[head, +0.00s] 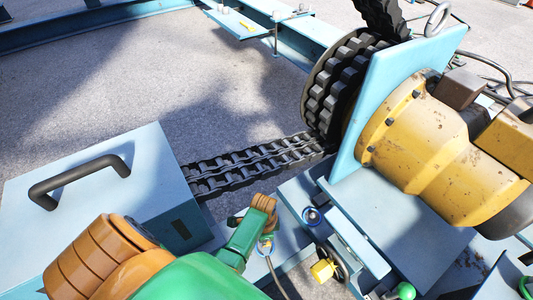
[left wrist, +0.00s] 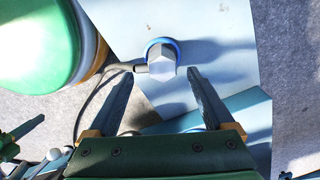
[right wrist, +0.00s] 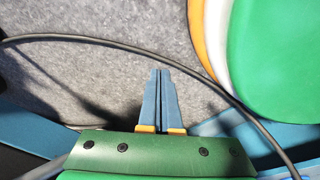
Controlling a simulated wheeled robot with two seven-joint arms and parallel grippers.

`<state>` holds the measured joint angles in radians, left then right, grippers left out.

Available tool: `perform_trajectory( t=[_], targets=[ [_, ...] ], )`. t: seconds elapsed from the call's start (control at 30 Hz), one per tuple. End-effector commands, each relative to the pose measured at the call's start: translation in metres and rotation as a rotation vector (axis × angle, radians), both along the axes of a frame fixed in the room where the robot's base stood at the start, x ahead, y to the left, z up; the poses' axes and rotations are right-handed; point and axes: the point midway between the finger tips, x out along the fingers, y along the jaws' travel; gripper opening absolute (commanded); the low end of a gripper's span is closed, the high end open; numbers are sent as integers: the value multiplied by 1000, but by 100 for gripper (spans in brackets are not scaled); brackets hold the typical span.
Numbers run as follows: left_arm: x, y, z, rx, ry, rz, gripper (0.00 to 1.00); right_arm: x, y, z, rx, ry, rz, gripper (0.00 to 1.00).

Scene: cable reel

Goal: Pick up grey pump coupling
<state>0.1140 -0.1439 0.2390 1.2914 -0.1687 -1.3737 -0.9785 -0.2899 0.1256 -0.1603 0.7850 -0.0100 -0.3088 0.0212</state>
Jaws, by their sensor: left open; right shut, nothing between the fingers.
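The grey pump coupling (left wrist: 161,64) shows in the left wrist view as a grey, faceted cap with a blue ring at its base. It stands on a light blue plate, with a dark cable at its left side. My left gripper (left wrist: 160,76) is open, its two blue fingertips one on either side of the coupling in the picture. I cannot tell how far above the coupling they are. My right gripper (right wrist: 160,72) is shut and empty over grey floor.
A light blue box with a black handle (head: 80,180) stands at left. A black cable chain (head: 250,160) runs to a reel (head: 345,80) beside a yellow motor (head: 430,150). A dark cable (right wrist: 205,68) arches past my right fingers. Open floor lies behind.

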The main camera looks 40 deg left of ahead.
Motion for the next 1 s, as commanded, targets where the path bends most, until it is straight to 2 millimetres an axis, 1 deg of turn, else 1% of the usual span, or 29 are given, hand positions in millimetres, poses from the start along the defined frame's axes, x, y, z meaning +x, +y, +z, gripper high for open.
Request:
perform_trajectory(
  t=[0.03,0.13,0.2,0.3,0.4,0.57,0.6,0.67,0.7,0.77,0.8,0.87,0.9,0.93,1.0],
  targets=[
    [1,0,-9,0,-1,1,86,3,3,-6,5,-2,0,0],
    [3,1,-28,1,-1,2,86,16,14,-14,19,-6,1,0],
    [5,2,-40,1,-1,2,86,24,22,-15,28,-5,1,0],
    [5,2,-51,0,0,2,86,32,29,-14,38,-5,1,0],
    [5,2,-54,1,-2,2,86,35,32,-10,42,-4,1,0],
    [5,2,-52,1,-2,2,86,36,33,-7,42,-4,1,0],
    [5,2,-52,1,-2,2,83,36,33,-7,42,-4,1,0],
    [5,2,-52,1,-2,2,67,36,33,-7,42,-4,1,0],
    [5,2,-52,1,-2,2,56,36,33,-7,42,-4,1,0],
    [5,2,-52,1,-2,2,40,36,33,-7,42,-4,1,0],
    [5,2,-52,1,-2,2,29,36,33,-8,42,-4,1,0],
    [5,2,-52,1,-1,2,13,36,33,-8,42,-4,1,0],
    [5,2,-52,1,-1,2,2,36,33,-8,42,-4,1,0],
    [5,2,-52,1,-1,2,0,36,33,-8,42,-4,1,0],
    [5,2,-52,1,-1,2,0,36,32,-8,42,-4,1,0]
  ],
)
